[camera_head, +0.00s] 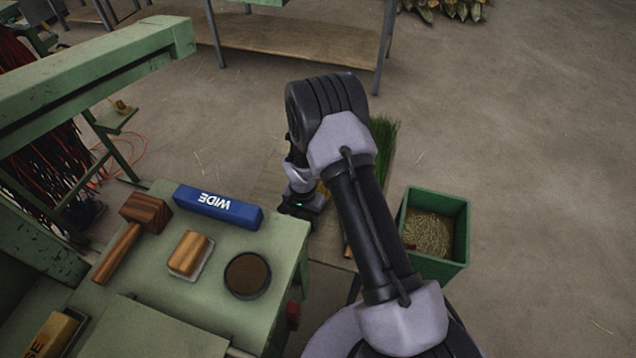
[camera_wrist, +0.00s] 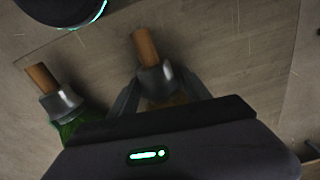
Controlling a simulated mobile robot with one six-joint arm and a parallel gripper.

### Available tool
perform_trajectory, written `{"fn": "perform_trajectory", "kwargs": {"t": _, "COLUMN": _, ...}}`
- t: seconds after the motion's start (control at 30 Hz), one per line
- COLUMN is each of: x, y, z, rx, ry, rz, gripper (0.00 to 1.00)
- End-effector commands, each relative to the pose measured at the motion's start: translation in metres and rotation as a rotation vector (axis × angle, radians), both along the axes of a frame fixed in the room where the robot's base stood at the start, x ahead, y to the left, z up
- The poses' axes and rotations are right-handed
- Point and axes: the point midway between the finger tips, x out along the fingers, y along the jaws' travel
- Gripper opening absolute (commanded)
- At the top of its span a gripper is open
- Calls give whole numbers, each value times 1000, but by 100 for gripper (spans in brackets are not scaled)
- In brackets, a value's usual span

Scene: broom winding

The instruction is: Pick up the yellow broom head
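The yellow broom head lies on a low board beside the green table. In the head view only a bit of its yellow bristles (camera_head: 322,189) shows behind my arm. In the wrist view its wooden handle stub (camera_wrist: 146,46) and grey collar are seen, with a little yellow below. My gripper (camera_wrist: 159,82) is right over it, with one finger on each side of the collar. The fingers stand apart, but whether they touch the collar cannot be told. In the head view my gripper (camera_head: 300,206) is low beside the table's edge, its fingertips hidden.
A green-bristled broom head (camera_wrist: 66,104) lies close to the left in the wrist view. The green table (camera_head: 190,310) holds a mallet (camera_head: 133,229), a blue WIDE block (camera_head: 218,206), a brush and a round tin. A green bin (camera_head: 462,235) stands at the right.

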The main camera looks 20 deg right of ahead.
Motion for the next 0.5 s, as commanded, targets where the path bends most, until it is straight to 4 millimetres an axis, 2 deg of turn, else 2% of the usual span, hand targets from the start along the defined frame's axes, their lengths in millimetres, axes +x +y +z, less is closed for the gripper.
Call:
{"fn": "perform_trajectory", "kwargs": {"t": 0.03, "x": 0, "y": 0, "z": 0, "rx": 0, "ry": 0, "rz": 0, "gripper": 44}}
{"fn": "perform_trajectory", "kwargs": {"t": 0.27, "x": 0, "y": 0, "z": 0, "rx": 0, "ry": 0, "rz": 0, "gripper": 0}}
{"fn": "perform_trajectory", "kwargs": {"t": 0.5, "x": 0, "y": 0, "z": 2, "rx": 0, "ry": -1, "rz": 0, "gripper": 0}}
